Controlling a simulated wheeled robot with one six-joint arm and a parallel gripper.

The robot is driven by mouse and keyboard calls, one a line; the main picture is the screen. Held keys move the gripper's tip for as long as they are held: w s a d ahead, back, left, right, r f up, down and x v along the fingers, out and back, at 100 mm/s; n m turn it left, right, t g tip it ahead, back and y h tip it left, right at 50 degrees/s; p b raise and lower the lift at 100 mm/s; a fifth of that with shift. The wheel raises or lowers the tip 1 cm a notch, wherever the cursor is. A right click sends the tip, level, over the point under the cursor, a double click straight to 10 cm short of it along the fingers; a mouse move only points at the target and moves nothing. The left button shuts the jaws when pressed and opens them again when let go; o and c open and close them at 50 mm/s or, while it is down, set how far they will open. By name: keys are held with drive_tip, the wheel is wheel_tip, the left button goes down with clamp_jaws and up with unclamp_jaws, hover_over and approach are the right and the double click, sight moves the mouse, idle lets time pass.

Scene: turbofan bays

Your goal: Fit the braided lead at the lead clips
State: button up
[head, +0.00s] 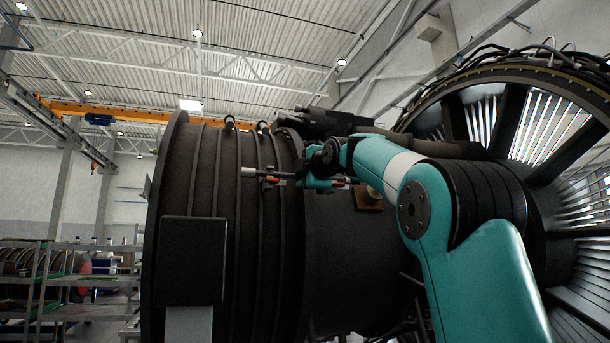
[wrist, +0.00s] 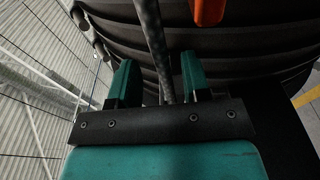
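The braided lead (wrist: 151,32) is a dark woven cable that runs from the top of the wrist view down between my gripper's fingers. My gripper (wrist: 157,68) has its two teal fingers apart, with a gap visible on both sides of the lead. An orange piece (wrist: 208,10) is right of the lead at the top edge; whether it is a lead clip I cannot tell. In the head view my gripper (head: 312,182) is small, beside the dark engine casing. Orange-red pieces show left (head: 270,180) and right (head: 338,184) of it. The lead is not clear there.
The ribbed dark casing (head: 220,190) fills the middle, with a dark box (head: 192,260) on its near side. Stubby fittings (head: 230,122) stand on its top. The fan ring (head: 545,120) is at right. Shelving (head: 70,280) stands far left.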

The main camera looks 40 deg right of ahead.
drive_tip(key=b+v, duration=0.6)
drive_tip(key=v, duration=1.1)
drive_tip(key=shift+s+b, duration=0.2)
drive_tip(key=shift+b, duration=0.15)
drive_tip(key=shift+a, duration=0.1)
idle(1.2)
